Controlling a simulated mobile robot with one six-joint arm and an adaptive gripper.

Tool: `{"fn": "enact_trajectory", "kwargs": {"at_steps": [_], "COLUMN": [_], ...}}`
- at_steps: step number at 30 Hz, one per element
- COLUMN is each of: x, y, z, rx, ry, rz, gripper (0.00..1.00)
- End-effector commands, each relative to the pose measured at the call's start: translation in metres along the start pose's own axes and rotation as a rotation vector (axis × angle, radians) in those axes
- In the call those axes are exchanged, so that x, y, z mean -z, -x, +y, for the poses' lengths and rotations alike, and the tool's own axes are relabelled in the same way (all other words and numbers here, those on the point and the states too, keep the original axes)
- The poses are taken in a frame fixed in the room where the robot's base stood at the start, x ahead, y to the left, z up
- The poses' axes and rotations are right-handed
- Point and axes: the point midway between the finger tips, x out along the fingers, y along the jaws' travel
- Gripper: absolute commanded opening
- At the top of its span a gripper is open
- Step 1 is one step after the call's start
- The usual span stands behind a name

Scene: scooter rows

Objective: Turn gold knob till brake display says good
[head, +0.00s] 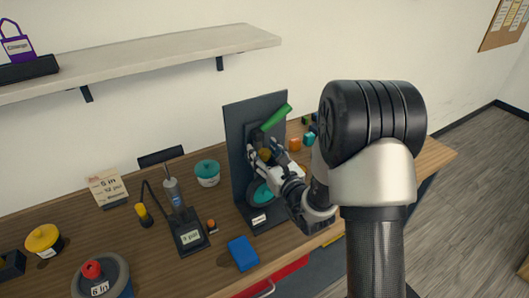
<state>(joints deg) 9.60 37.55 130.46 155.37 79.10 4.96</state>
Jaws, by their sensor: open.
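A dark upright panel (236,134) stands on the workbench with a green lever (276,117) at its upper part. A small gold knob (265,155) shows on the panel below the lever. My gripper (262,151) is open at the panel, with its fingers around or just in front of the knob; I cannot tell whether they touch it. A dark device (188,241) with a small pale display (190,237) lies left of the panel. Its text is too small to read surely.
A teal-topped jar (207,172), a blue block (243,253), a yellow-capped item (44,240) and a red-knobbed canister (97,275) stand on the bench. A paper note (107,188) stands at the back left. A shelf (150,62) overhangs the back. Small coloured blocks (295,144) lie behind my arm.

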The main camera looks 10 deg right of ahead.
Motion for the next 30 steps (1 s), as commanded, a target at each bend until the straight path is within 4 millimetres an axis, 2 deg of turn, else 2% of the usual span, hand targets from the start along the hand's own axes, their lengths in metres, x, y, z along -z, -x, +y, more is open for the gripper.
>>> {"fn": "enact_trajectory", "kwargs": {"at_steps": [7,19,23,30], "x": [0.0,0.0,0.0,0.0], "y": [0.007,0.068,0.075,0.075], "z": [0.0,-0.001,0.0,0.0], "rx": [0.0,0.002,0.0,0.0], "ry": [0.0,-0.001,0.0,0.0], "rz": [0.001,0.001,0.0,0.0], "gripper": [0.51,0.51,0.51,0.51]}}
